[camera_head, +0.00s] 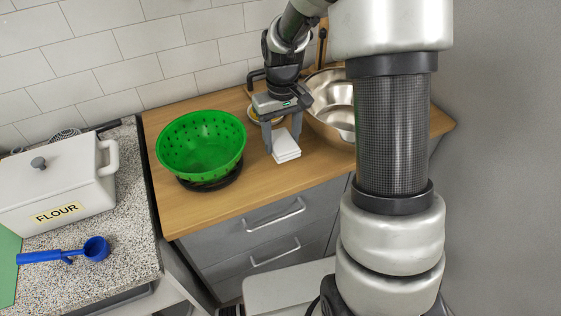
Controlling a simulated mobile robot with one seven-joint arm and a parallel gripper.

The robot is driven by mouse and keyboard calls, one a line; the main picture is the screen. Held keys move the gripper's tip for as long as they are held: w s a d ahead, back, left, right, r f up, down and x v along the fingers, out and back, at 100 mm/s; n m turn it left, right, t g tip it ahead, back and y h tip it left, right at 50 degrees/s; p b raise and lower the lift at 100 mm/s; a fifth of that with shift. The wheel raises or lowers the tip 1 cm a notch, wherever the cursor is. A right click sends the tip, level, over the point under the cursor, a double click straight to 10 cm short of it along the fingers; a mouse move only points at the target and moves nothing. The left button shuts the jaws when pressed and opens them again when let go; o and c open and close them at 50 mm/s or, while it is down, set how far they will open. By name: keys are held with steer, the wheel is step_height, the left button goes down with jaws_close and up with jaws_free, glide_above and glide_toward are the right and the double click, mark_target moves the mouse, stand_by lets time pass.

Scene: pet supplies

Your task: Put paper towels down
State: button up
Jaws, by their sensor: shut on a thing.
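The paper towels (284,147) are a small white stack of squares at the front part of the wooden counter (200,217), right of the green colander. My gripper (281,142) points down from above with its two fingers on either side of the stack, shut on it. The stack looks to be at or just above the counter top; I cannot tell whether it touches the wood.
A green colander (200,143) stands close on the left on a dark round base. A large metal bowl (330,100) stands behind on the right, partly hidden by my arm. A white flour box (58,193) and blue scoop (92,248) are on the speckled counter.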

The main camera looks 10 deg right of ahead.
mark_target(281, 165)
steer(key=shift+f, duration=3.35)
steer(key=shift+f, duration=0.1)
steer(key=o, duration=1)
